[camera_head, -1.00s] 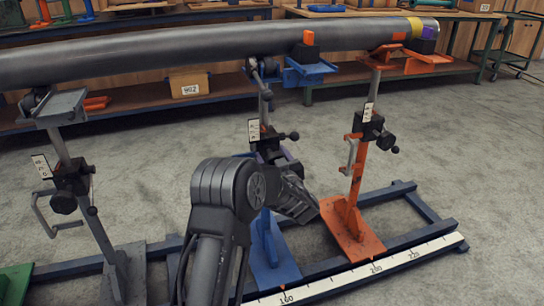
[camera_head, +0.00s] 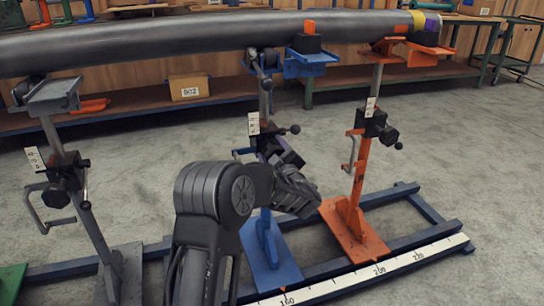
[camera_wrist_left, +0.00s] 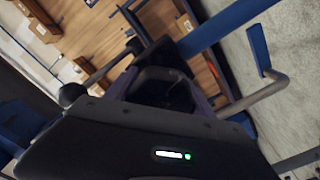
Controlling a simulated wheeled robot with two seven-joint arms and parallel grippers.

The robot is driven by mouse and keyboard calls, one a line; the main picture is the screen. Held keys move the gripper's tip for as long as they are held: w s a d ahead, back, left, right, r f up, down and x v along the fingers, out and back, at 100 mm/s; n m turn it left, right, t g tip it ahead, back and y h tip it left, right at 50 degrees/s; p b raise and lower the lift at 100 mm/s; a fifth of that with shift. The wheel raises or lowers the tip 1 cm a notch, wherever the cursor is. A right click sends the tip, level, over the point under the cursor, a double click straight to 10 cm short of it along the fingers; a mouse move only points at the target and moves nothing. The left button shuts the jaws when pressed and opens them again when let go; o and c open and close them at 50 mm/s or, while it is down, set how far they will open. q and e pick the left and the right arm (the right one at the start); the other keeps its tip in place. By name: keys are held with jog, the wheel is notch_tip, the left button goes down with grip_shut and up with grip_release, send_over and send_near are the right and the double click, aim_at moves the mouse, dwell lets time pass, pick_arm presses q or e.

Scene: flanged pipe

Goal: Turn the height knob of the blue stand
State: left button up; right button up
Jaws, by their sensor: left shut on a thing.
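The blue stand (camera_head: 270,255) stands on a blue floor frame, its upright and blue top (camera_head: 310,63) reaching up to the pipe (camera_head: 190,42). Its dark height knob sits on the black clamp block; it shows in the left wrist view (camera_wrist_left: 165,90) between the purplish fingers. My left gripper (camera_head: 278,150) is at the block and shut on the knob. In the head view my forearm and wrist hide part of the stand, and the fingers overlap the knob. A lever with a black ball (camera_head: 294,129) sticks out right, just above the gripper. My right gripper is out of view.
An orange stand (camera_head: 360,185) stands close on the right, and a grey stand (camera_head: 75,175) on the left. A white scale strip (camera_head: 375,271) runs along the frame. A cardboard box (camera_head: 188,88) is on the bench shelf behind. Open floor lies between stands.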

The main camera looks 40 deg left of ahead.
pick_arm(q)
jog(key=shift+f+n, duration=0.1)
jog(key=shift+n, duration=0.4)
jog(key=shift+b, duration=0.3)
jog(key=o, duration=1.4)
jog(key=shift+c, duration=0.2)
jog(key=shift+d, duration=0.1)
jog(key=p+v, duration=0.2)
jog(key=v, duration=0.5)
jog(key=shift+s+d, duration=0.25)
jog(key=shift+d, duration=0.05)
